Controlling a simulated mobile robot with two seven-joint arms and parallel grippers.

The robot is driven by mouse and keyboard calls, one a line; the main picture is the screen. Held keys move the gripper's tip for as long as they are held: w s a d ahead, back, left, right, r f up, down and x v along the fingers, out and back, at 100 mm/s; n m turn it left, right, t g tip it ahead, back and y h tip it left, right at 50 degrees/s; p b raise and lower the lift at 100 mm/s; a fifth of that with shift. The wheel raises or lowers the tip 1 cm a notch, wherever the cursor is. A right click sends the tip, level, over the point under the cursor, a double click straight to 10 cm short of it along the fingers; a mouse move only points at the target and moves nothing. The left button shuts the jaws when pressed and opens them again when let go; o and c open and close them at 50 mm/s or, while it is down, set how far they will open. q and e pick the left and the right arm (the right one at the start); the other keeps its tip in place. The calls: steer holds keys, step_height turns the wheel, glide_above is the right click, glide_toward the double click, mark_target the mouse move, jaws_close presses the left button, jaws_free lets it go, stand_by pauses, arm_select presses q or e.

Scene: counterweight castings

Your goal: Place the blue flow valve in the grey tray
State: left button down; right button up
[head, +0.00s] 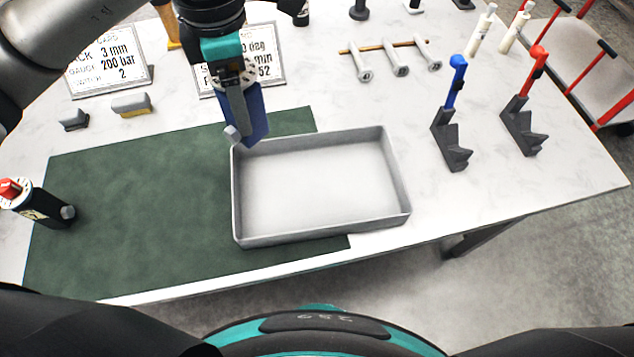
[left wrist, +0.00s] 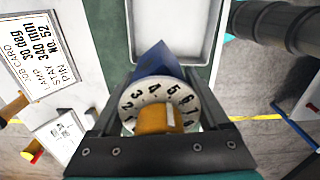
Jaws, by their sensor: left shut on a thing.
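The blue flow valve (head: 258,118) is held in my left gripper (head: 242,108), which is shut on it. In the head view it hangs at the back left corner of the grey tray (head: 320,233), over the green mat's back part. How high it is above the rim is hard to tell. In the left wrist view the valve's blue body (left wrist: 155,60) shows beyond a white numbered dial with a brass knob (left wrist: 158,119), between the fingers. The tray (left wrist: 172,22) lies ahead of it there. The tray is empty. My right gripper is not in view.
Printed cards (head: 108,62) and small blocks (head: 131,105) are behind. Blue-handled (head: 452,120) and red-handled (head: 525,115) stands are at right. The mat's middle is clear.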

mark_target(248, 80)
arm_select(q)
steer(key=n, duration=0.2)
steer(key=n+p, duration=0.1)
steer(key=n, duration=0.1)
steer(key=d+r+n, duration=0.1)
steer(key=n, duration=0.2)
steer(key=shift+s+p, duration=0.2)
steer(key=shift+p, duration=0.15)
steer(key=n, duration=0.2)
steer(key=n+p, duration=0.1)
steer(key=n, duration=0.4)
steer(key=shift+s+d+r+p, duration=0.2)
steer(key=shift+s+d+p, duration=0.05)
steer(key=shift+d+p, duration=0.15)
steer(key=n, duration=0.2)
steer(key=n+p, duration=0.1)
steer(key=n, duration=0.4)
steer(key=shift+s+d+r+p, duration=0.3)
steer(key=shift+d+r, duration=0.05)
steer(key=shift+d, duration=0.05)
steer(key=shift+s+d+f+n+b, duration=0.1)
steer(key=shift+f+n+b, duration=0.7)
steer(key=shift+f, duration=2.5)
steer(key=shift+s+d+f+n+b, duration=0.15)
steer(key=shift+f+n, duration=1.4)
steer(key=shift+f, duration=1.7)
steer(key=shift+d+f+n+b, duration=0.1)
steer(key=shift+f+n+b, duration=0.7)
steer(key=shift+f, duration=2.5)
